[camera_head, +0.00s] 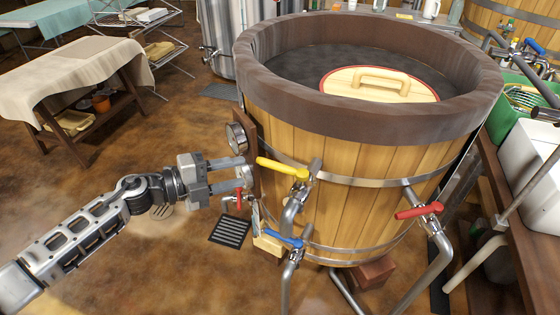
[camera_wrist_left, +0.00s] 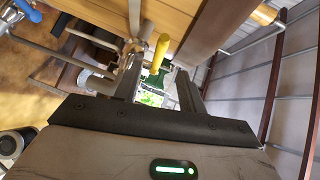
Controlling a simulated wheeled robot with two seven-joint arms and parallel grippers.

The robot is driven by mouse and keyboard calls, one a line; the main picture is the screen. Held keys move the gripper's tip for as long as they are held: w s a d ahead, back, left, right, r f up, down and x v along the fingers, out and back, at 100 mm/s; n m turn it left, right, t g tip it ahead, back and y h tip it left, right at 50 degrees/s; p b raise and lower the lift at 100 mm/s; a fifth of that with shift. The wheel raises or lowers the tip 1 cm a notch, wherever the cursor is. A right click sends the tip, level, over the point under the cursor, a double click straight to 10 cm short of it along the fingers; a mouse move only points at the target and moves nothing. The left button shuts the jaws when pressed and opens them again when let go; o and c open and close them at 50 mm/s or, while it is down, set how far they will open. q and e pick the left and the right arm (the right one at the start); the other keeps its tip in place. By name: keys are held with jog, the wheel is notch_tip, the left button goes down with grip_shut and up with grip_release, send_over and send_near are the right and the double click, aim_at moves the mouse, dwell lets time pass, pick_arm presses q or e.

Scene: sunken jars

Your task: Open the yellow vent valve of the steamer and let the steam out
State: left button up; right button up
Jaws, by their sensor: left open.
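The steamer (camera_head: 340,140) is a big round wooden tub with a brown rim. Its yellow vent valve handle (camera_head: 283,167) sticks out leftward from a metal pipe on the tub's side. My left gripper (camera_head: 246,172) is open just left of the handle's free end, its fingers pointing at the tub. In the left wrist view the yellow handle (camera_wrist_left: 160,54) shows between the two fingers of the left gripper (camera_wrist_left: 160,75), near their tips. I cannot tell whether it touches either finger. My right gripper is not in view.
A red-handled valve (camera_head: 419,211) is on the tub's right side and a blue-handled valve (camera_head: 284,240) is below the yellow one. A round gauge (camera_head: 236,138) and a small red valve (camera_head: 233,197) are close to my left gripper. A floor grate (camera_head: 230,231) lies below.

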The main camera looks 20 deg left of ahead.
aim_at(282, 168)
pick_arm(q)
jog(key=x, duration=1.1)
jog(key=shift+w+d, duration=0.2)
grip_shut()
